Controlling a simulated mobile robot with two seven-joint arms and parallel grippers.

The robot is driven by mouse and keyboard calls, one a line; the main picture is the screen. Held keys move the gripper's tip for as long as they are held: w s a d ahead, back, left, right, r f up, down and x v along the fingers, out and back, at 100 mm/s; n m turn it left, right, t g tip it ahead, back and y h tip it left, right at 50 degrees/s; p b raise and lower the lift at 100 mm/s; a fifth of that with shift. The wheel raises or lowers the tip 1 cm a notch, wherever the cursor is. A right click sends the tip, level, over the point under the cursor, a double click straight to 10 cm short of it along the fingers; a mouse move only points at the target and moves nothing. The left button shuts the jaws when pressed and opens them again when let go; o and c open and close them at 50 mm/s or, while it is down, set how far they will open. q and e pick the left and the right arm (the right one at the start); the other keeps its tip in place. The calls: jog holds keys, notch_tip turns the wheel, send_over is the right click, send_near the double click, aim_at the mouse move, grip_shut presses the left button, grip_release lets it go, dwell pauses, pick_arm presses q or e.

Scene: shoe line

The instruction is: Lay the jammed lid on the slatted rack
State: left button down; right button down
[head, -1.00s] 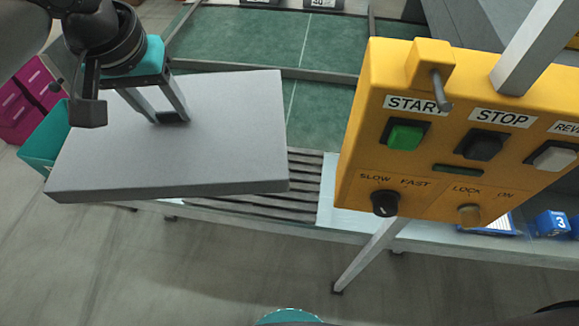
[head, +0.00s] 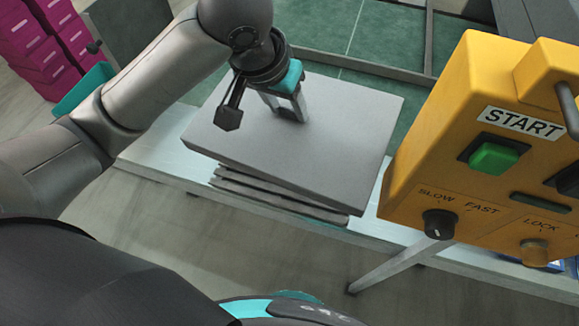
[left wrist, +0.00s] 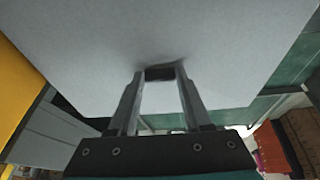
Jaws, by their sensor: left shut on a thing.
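The jammed lid (head: 330,150) is a wide flat grey panel, slightly tilted in the head view. My left gripper (head: 292,116) is shut on the dark grip in the middle of its top. In the left wrist view the lid (left wrist: 230,45) fills the upper part, with the fingers (left wrist: 160,76) at the grip. The slatted rack (head: 285,199) lies under the lid; only a few dark slats show along its front edge. The lid hides the rest. I cannot tell whether the lid touches the slats. My right gripper is not in view.
A yellow control box (head: 490,150) with a green button stands close to the right of the lid. A pale table edge (head: 150,160) runs below and left. Green matting (head: 340,40) lies behind. Magenta boxes (head: 40,45) and a teal bin (head: 82,90) are at the far left.

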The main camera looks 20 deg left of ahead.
aim_at(282, 132)
pick_arm(q)
jog(key=f, duration=0.2)
jog(key=s+f+b, duration=0.1)
jog(key=f, duration=0.3)
jog(key=shift+s+d+f+b, duration=0.1)
jog(key=shift+s+f+b, duration=0.15)
jog(key=shift+b, duration=0.1)
notch_tip(282, 132, down, 5)
jog(key=s+a+n, duration=0.1)
jog(key=s+a, duration=0.1)
jog(key=shift+g+y, duration=0.4)
jog(key=shift+y, duration=0.2)
jog(key=w+r+p, duration=0.2)
jog(key=w+p, duration=0.1)
jog(key=w+r+p, duration=0.2)
jog(key=w+p, duration=0.1)
jog(key=w+r+p, duration=0.2)
jog(key=w+r, duration=0.1)
jog(key=w, duration=0.1)
jog(key=shift+p, duration=0.4)
jog(key=shift+w, duration=0.15)
jog(key=shift+f+b, duration=2.3)
jog(key=shift+f, duration=7.5)
